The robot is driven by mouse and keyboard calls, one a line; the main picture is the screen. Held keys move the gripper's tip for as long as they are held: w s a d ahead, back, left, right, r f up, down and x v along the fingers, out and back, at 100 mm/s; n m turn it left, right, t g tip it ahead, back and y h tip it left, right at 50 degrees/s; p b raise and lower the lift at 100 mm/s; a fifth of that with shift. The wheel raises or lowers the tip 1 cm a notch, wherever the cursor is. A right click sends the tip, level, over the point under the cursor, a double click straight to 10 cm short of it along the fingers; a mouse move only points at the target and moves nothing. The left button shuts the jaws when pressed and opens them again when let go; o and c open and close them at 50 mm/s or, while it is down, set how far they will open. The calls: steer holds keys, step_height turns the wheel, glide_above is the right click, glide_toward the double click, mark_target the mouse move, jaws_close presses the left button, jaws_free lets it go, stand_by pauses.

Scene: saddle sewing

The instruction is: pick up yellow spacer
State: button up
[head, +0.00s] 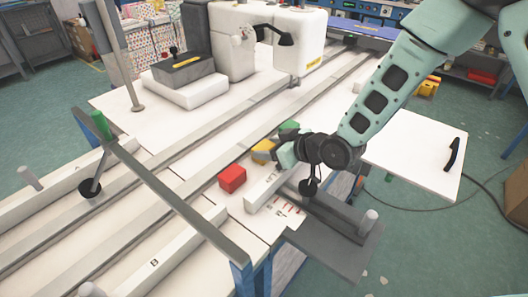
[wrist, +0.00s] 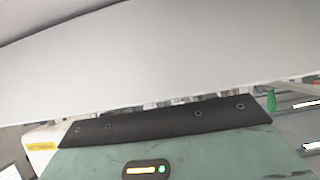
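The yellow spacer (head: 262,151) is a small block on the white table, in the middle of the head view and partly hidden by my gripper. My gripper (head: 267,156) comes in from the right, with its fingers right at the spacer. I cannot tell whether they touch it or how far apart they are. The wrist view shows neither the spacer nor my fingertips clearly.
A red block (head: 232,178) lies nearer the front, left of my gripper, and a green block (head: 289,127) lies just behind it. Long metal rails (head: 190,190) cross the table. A white sewing machine (head: 297,40) stands at the back.

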steer(key=c, duration=0.4)
